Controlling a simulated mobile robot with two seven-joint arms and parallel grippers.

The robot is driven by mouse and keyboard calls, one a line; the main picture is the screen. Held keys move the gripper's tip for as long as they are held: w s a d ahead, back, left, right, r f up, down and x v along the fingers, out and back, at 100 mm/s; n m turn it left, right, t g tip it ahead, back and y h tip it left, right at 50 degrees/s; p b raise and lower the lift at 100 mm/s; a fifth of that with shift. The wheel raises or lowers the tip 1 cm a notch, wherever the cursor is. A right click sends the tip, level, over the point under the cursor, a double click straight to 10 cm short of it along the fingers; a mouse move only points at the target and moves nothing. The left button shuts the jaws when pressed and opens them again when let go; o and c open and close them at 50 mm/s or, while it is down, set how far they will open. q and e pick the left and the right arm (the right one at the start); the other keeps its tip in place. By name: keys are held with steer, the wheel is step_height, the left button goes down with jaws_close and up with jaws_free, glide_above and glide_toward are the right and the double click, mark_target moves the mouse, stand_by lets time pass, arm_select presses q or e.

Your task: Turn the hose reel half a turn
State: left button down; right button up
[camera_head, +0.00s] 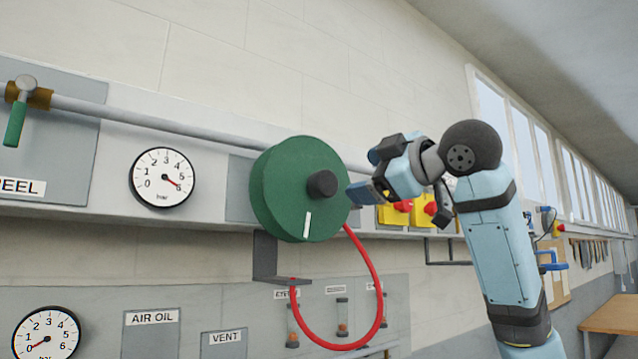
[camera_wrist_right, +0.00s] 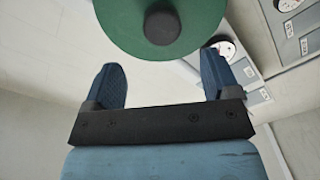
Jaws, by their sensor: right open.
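The hose reel (camera_head: 285,200) is a green drum on a wall bracket, with a dark round knob (camera_head: 321,184) at its middle and a white mark (camera_head: 307,224) low on its face. A red hose (camera_head: 372,262) hangs from it in a loop. My right gripper (camera_head: 362,192) is just right of the reel, apart from the knob. In the right wrist view its fingers (camera_wrist_right: 162,85) are spread and empty, with the reel (camera_wrist_right: 130,25) and the knob (camera_wrist_right: 163,26) ahead of them at the top. My left gripper does not show.
A pressure gauge (camera_head: 162,177) and a pipe (camera_head: 180,124) with a green-handled valve (camera_head: 16,122) are left of the reel. Yellow boxes with red buttons (camera_head: 424,209) sit behind my right arm. Labelled panels and a second gauge (camera_head: 46,334) are below. A wooden table (camera_head: 612,316) stands far right.

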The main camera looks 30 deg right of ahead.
mark_target(330, 183)
steer(key=w, duration=0.3)
steer(key=w+a+p, duration=0.1)
steer(key=w, duration=0.3)
steer(key=w+p, duration=0.1)
steer(key=w, duration=0.2)
steer(key=shift+w+a, duration=0.2)
steer(key=shift+a, duration=0.15)
steer(key=c, duration=1.3)
steer(key=shift+r+n+p, duration=0.25)
steer(key=shift+n+p, duration=0.55)
steer(key=shift+p, duration=0.45)
steer(key=shift+f+n, duration=0.2)
steer(key=shift+n, duration=0.1)
steer(key=o, duration=1.3)
steer(key=shift+s, duration=0.2)
